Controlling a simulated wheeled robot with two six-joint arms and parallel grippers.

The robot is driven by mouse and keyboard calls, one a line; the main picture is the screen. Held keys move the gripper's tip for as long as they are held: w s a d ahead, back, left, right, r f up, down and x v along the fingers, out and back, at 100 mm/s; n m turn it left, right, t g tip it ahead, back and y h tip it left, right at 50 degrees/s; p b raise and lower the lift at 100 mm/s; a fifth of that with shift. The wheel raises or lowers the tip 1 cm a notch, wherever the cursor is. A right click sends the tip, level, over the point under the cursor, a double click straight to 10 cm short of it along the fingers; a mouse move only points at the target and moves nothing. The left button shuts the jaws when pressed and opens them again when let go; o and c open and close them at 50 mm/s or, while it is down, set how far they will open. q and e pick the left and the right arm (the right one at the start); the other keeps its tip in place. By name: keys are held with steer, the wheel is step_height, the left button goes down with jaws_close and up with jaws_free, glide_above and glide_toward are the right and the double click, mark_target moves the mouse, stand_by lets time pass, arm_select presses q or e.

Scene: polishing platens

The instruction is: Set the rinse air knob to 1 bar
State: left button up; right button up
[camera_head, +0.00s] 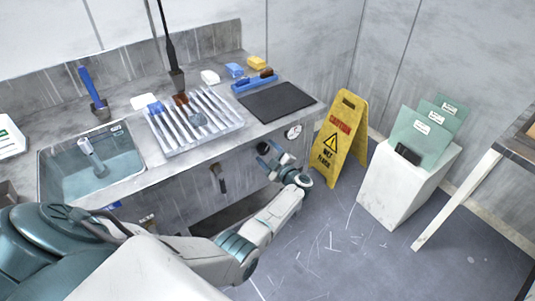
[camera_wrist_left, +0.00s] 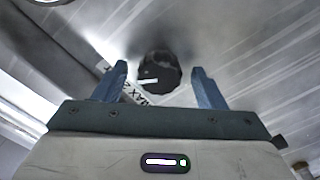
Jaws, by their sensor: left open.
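The rinse air knob (camera_wrist_left: 158,72) is black and round, with a white pointer mark, and sits on the grey metal front panel in the left wrist view. My left gripper (camera_wrist_left: 162,84) is open, with its blue fingers on either side of the knob in the picture; whether they touch it I cannot tell. A white label strip with dark lettering (camera_wrist_left: 134,93) is partly hidden by the left finger. In the head view my left gripper (camera_head: 268,157) is at the counter's front panel, below a round white gauge (camera_head: 293,132). The gauge reading is too small to tell.
The counter holds a sink (camera_head: 90,165), a ribbed rack (camera_head: 195,122) and a dark mat (camera_head: 276,102). A yellow wet-floor sign (camera_head: 340,140) stands right of my gripper. A white bin with green plates (camera_head: 405,185) is farther right. The floor between is mostly clear.

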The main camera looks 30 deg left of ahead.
arm_select(q)
steer(key=b+v, duration=0.1)
steer(key=v, duration=0.9)
steer(key=shift+d, duration=0.3)
